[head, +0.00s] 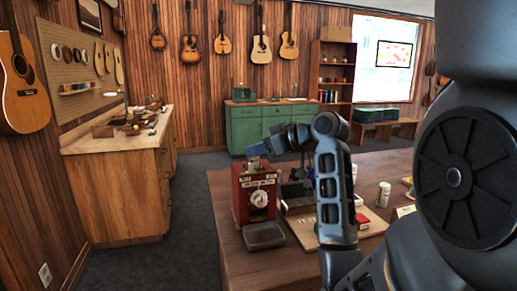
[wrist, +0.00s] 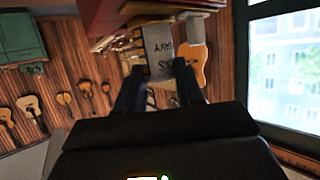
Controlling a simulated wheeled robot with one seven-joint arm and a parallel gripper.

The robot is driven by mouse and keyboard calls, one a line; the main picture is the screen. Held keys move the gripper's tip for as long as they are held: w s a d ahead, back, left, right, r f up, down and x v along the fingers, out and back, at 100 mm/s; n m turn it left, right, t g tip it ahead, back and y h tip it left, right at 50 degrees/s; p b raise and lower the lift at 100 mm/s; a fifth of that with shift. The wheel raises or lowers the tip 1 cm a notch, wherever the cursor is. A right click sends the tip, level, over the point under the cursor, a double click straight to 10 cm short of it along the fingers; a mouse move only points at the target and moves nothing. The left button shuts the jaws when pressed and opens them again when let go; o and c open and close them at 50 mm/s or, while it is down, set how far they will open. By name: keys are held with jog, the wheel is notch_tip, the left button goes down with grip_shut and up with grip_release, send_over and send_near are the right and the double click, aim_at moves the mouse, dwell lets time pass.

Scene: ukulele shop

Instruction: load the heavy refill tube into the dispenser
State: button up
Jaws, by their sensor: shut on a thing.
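The dispenser (head: 240,205) is a red box with a pale round dial on its front and a grey tray (head: 265,236) below it. It stands upright at the table's left end. My gripper (head: 261,150) is just above its top. In the wrist view, my gripper (wrist: 157,75) is shut on a grey tube (wrist: 160,62) with dark lettering that seems to read "heavy", upside down in the picture. A red surface (wrist: 100,14), apparently the dispenser, shows close beyond the fingers. Whether the tube touches the dispenser or is inside its opening cannot be told.
The wooden table (head: 225,185) holds a board (head: 372,222) with small items right of the dispenser, partly behind my arm. A white cylinder (head: 383,195) stands farther right. A workbench (head: 125,190) is on the left, a green cabinet (head: 250,128) behind. The floor between is clear.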

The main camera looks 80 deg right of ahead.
jog(key=shift+f, duration=0.15)
jog(key=o, duration=0.7)
jog(key=shift+o, duration=0.2)
jog(key=shift+s, duration=0.1)
jog(key=p+v, duration=0.4)
jog(key=v, duration=0.7)
dwell(0.7)
